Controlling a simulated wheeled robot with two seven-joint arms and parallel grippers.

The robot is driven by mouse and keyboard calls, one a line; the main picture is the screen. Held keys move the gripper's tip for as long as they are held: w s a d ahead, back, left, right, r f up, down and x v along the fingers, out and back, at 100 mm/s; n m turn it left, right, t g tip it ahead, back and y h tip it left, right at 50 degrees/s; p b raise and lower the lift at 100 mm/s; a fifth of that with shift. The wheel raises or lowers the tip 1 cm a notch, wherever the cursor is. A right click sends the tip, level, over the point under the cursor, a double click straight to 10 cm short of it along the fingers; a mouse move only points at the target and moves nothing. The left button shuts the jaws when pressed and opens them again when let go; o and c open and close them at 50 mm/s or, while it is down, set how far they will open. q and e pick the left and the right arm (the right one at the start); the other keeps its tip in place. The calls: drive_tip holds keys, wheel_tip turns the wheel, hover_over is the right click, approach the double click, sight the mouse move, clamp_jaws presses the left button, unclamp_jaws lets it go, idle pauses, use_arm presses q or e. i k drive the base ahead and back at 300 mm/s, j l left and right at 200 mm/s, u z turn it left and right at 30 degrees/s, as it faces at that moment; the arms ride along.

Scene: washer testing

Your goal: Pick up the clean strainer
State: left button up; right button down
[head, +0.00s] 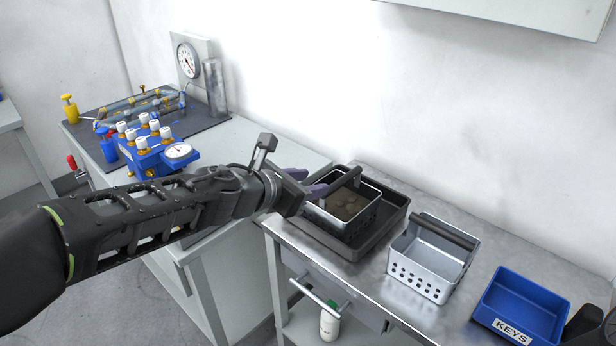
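The clean strainer (420,277) is an empty, light metal basket with holes in its sides and a dark bar handle (446,232) across its top. It stands upright on the metal table, right of a black tray. A second strainer (335,221) holding brown lumps sits in the black tray (372,246). My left gripper (312,183) is at the left rim of this second strainer, its purple fingers apart, pointing towards its dark handle. It is well left of the clean strainer. A dark shape at the lower right edge may be my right gripper, cut off; its fingers cannot be made out.
A blue KEYS bin (522,304) stands right of the clean strainer. A wall is behind the metal table (390,292). The left bench holds a blue valve block (150,158) and a gauge (188,61). A white bottle (329,324) stands below the table.

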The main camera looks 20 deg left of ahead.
sight(431, 256)
drive_tip(key=l+z, duration=0.4)
drive_tip(key=i+l+z, duration=0.2)
drive_tip(key=l+z, duration=0.15)
drive_tip(key=l, duration=0.2)
